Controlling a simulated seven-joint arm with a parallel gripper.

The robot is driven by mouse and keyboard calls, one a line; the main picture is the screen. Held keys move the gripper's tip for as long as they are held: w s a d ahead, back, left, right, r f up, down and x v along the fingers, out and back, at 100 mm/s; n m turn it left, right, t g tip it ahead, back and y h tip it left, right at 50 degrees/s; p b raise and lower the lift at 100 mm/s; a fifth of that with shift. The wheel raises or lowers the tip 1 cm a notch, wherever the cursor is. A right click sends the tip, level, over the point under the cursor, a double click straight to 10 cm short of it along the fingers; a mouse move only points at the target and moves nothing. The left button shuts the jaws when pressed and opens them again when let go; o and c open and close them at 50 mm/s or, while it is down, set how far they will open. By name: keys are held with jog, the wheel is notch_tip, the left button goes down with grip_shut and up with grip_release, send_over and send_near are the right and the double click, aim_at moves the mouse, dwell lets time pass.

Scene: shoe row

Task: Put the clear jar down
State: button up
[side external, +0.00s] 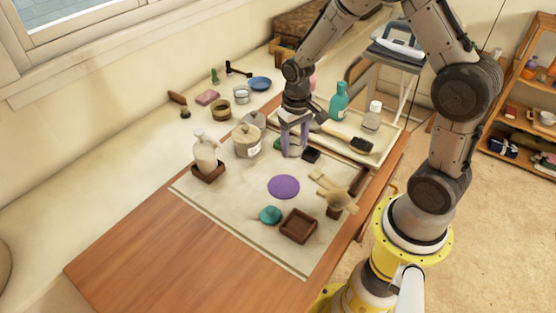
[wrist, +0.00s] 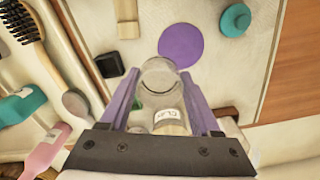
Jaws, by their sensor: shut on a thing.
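My gripper (side external: 291,150) points down over the far part of the pale mat (side external: 240,196), its two purple fingers shut on the clear jar (wrist: 160,76). In the wrist view the jar is a greyish, see-through round shape between the fingertips (wrist: 158,84). In the side view the fingers mostly hide it, and I cannot tell whether its base touches the mat. A pale part with a label reading "CLAY" (wrist: 168,122) shows below it in the wrist view; I cannot tell whether it belongs to the jar. A purple disc (side external: 284,187) lies flat and bare on the mat.
A lidded pot (side external: 246,139) stands close left of my gripper, and a pump bottle (side external: 205,151) in a brown holder beyond it. A small black block (side external: 311,155) lies close right. A tray (side external: 393,137) holds bottles and a brush. A brown square dish (side external: 298,226) and teal lid (side external: 270,215) lie nearer.

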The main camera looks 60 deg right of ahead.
jog(key=w+f, duration=0.3)
jog(key=f, duration=0.1)
jog(key=w+d+f, duration=0.1)
jog(key=w+f, duration=0.1)
jog(key=shift+w+f, duration=0.2)
jog(key=shift+w, duration=0.15)
jog(key=shift+w+f, duration=0.1)
jog(key=shift+f, duration=1.45)
jog(key=o, duration=1.4)
jog(key=shift+f, duration=0.15)
